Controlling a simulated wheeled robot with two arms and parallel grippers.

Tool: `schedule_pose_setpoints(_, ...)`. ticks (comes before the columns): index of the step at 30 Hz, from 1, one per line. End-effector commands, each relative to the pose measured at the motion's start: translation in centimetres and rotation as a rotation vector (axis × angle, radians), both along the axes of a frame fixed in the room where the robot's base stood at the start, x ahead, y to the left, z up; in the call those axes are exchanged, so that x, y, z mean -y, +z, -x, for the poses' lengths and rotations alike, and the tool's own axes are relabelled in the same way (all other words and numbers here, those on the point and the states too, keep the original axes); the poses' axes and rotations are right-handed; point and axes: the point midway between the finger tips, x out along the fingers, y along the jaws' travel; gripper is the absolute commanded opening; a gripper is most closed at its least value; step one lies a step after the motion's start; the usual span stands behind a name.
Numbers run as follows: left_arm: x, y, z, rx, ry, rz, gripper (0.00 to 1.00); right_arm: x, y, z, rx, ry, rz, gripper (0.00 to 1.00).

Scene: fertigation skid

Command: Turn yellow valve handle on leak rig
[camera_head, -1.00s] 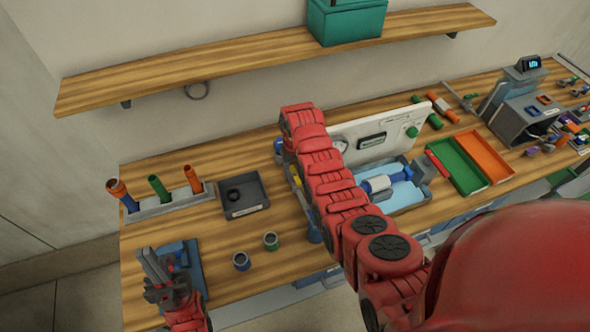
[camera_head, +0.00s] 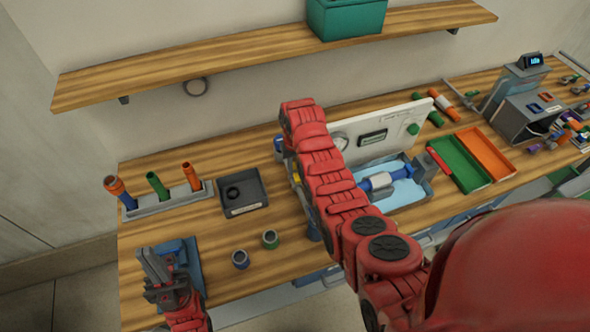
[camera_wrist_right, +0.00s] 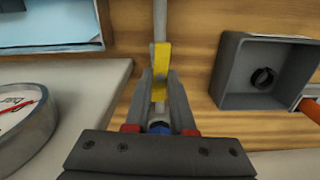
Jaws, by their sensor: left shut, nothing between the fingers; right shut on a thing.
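The leak rig has a white panel (camera_head: 405,121) standing behind a light blue tray (camera_head: 408,192) with a blue and white fitting (camera_head: 378,182). The yellow valve handle (camera_wrist_right: 161,58) shows in the right wrist view, upright in the picture, its lower part between the fingers of my right gripper (camera_wrist_right: 159,90), which is shut on it. In the head view only a bit of yellow (camera_head: 297,178) shows beside my right arm, which hides most of the valve and that gripper. My left gripper (camera_head: 150,262) is shut and empty at the front left of the bench.
A blue fixture (camera_head: 190,262) stands by my left gripper. A dark square tray (camera_head: 262,199) and two small cups (camera_head: 240,259) (camera_head: 270,239) lie left of the rig. A holder (camera_head: 150,207) with coloured tubes is further left. Green (camera_head: 452,160) and orange (camera_head: 482,152) trays lie to the right.

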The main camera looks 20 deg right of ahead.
Motion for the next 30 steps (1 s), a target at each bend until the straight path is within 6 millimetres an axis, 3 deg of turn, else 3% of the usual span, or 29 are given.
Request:
schedule_pose_setpoints(1,0.0,-1.1,0.0,0.0,0.0,0.0,0.0,0.0,-0.6,0.0,0.0,-0.027,0.0,0.0)
schedule_pose_setpoints(13,0.0,-6.1,0.0,0.0,0.0,0.0,0.0,0.0,-0.6,0.0,0.001,-0.378,0.001,0.0)
schedule_pose_setpoints(30,0.0,-7.0,0.0,0.0,0.0,0.0,0.0,0.0,0.0,0.0,-0.001,-0.92,-0.001,0.0)
